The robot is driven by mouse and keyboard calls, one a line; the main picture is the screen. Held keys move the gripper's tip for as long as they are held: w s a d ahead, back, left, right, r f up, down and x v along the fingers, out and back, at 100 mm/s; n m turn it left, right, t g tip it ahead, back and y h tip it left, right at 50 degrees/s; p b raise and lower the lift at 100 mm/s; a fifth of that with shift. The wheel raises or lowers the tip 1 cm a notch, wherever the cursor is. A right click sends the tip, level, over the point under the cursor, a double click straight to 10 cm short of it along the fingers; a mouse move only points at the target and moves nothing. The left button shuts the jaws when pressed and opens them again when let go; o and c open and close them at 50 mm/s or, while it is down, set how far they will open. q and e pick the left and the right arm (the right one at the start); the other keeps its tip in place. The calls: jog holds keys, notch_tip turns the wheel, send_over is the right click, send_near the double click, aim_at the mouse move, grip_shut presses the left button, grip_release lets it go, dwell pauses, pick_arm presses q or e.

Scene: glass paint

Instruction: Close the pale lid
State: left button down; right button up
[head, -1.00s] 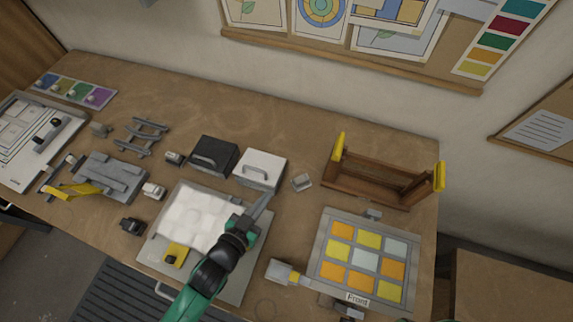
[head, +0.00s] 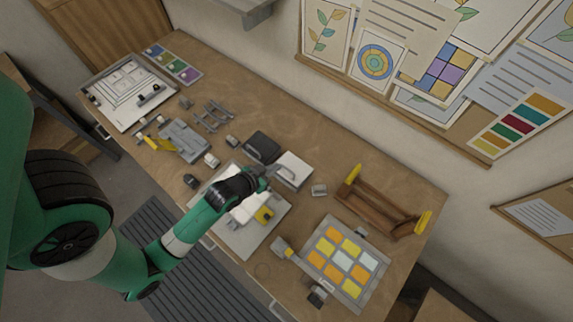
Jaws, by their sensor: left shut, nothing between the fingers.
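The pale box with its white lid (head: 298,167) stands at the middle of the table, right of a dark box (head: 261,147). My left gripper (head: 279,172) is shut and empty, at the near left side of the pale box, by its grey handle. I cannot tell whether it touches the box. My left wrist and gripper hide part of the box's near side, and how far the lid is open cannot be made out. My right gripper is not in view.
A pale cloth-like sheet and a yellow piece (head: 264,215) lie on a board under my left arm. A small grey block (head: 319,190), a wooden rack (head: 376,212) and a coloured tile panel (head: 345,262) stand to the right. The table behind the boxes is clear.

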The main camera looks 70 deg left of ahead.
pick_arm(q)
jog(key=b, duration=0.1)
send_over(285, 175)
jog(key=w, duration=0.1)
jog(key=f, duration=0.5)
jog(key=shift+a+f, duration=0.15)
jog(key=shift+a, duration=0.05)
jog(key=f, duration=0.4)
jog(key=shift+s+d, duration=0.25)
jog(key=shift+s, duration=0.15)
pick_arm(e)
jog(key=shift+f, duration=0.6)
